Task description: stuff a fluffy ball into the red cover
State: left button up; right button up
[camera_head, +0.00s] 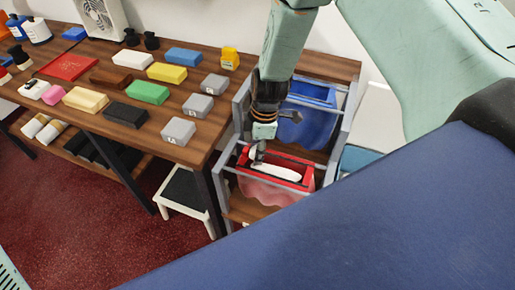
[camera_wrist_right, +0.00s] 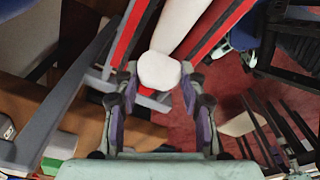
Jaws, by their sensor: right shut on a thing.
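The red cover (camera_head: 262,192) hangs in the near bay of the grey rack, a translucent pinkish bag below a red rectangular rim. A long white piece with a rounded end (camera_head: 280,170) lies along its opening, between the red sides; no round fluffy ball shows. My right gripper (camera_head: 257,152) reaches down from above at the left end of the opening. In the right wrist view the white piece (camera_wrist_right: 160,70) has its end between my fingers, and the red rim bars (camera_wrist_right: 222,28) run on both sides. My right gripper is shut on it. My left gripper is out of view.
A blue bag (camera_head: 318,125) hangs in the rack's far bay, close behind my right gripper. Grey rack posts (camera_head: 240,105) stand beside it. The wooden counter (camera_head: 150,125) at left carries colored blocks. A white-framed stool (camera_head: 184,195) stands below.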

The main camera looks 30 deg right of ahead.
jog(key=shift+d+f, duration=0.1)
jog(key=shift+d, duration=0.15)
jog(key=shift+a+f+b, duration=0.1)
jog(key=shift+f+b, duration=0.05)
jog(key=shift+b, duration=0.25)
jog(key=o, duration=0.5)
jog(key=shift+c, duration=0.2)
jog(key=o, duration=0.3)
jog(key=shift+o, duration=0.2)
jog(key=o, duration=0.5)
jog(key=shift+o, duration=0.2)
